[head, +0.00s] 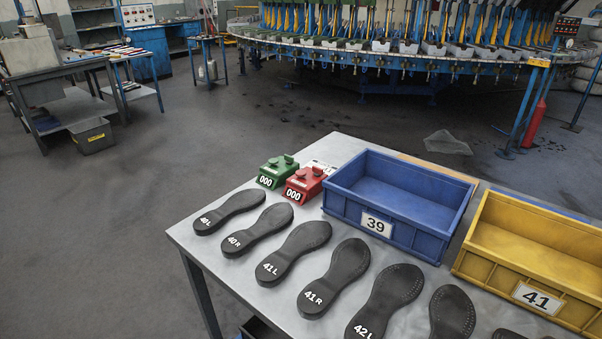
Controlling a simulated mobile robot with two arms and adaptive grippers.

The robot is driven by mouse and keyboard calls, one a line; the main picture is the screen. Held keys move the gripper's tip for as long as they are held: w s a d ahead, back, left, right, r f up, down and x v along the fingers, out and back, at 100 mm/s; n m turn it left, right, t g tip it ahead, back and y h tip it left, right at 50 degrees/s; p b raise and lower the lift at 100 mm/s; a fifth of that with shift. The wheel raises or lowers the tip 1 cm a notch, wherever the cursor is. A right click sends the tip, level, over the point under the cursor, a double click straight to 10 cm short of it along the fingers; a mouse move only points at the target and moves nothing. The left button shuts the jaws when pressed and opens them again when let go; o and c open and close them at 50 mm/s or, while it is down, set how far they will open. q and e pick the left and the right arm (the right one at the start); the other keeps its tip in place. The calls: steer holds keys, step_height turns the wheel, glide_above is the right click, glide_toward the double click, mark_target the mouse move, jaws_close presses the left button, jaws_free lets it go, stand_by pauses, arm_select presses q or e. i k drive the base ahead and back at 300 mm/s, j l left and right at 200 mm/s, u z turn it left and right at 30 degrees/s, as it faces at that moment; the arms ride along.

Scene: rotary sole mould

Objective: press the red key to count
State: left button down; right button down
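A red counter (304,184) with a key on its top stands at the back left of the grey metal table (208,250). Its front display reads 000. A green counter (278,171), also reading 000, stands just to its left and slightly behind. The blue crate marked 39 is just to the right of the red counter. Neither of my grippers shows in the head view, so nothing of mine is at the keys.
Several black soles (301,252), marked 40L to 42L where readable, lie along the table's front. A blue crate (345,213) marked 39 and a yellow crate (486,268) marked 41 stand behind them. A rotary machine (400,55) and open floor lie beyond.

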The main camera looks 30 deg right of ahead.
mark_target(300, 173)
steer(key=i+j+z, duration=0.1)
steer(key=z, duration=0.35)
steer(key=i+j+z, duration=0.1)
steer(key=z, duration=0.3)
steer(key=i+j+z, duration=0.1)
steer(key=j, duration=0.25)
steer(key=i+j+z, duration=0.1)
steer(key=j, duration=0.25)
steer(key=i+j+z, duration=0.1)
steer(key=i+j, duration=0.15)
steer(key=j, duration=0.15)
steer(key=i+j+z, duration=0.1)
steer(key=j, duration=0.25)
steer(key=i+j+z, duration=0.1)
steer(key=j, duration=0.3)
steer(key=i+j+z, duration=0.15)
steer(key=j, duration=0.25)
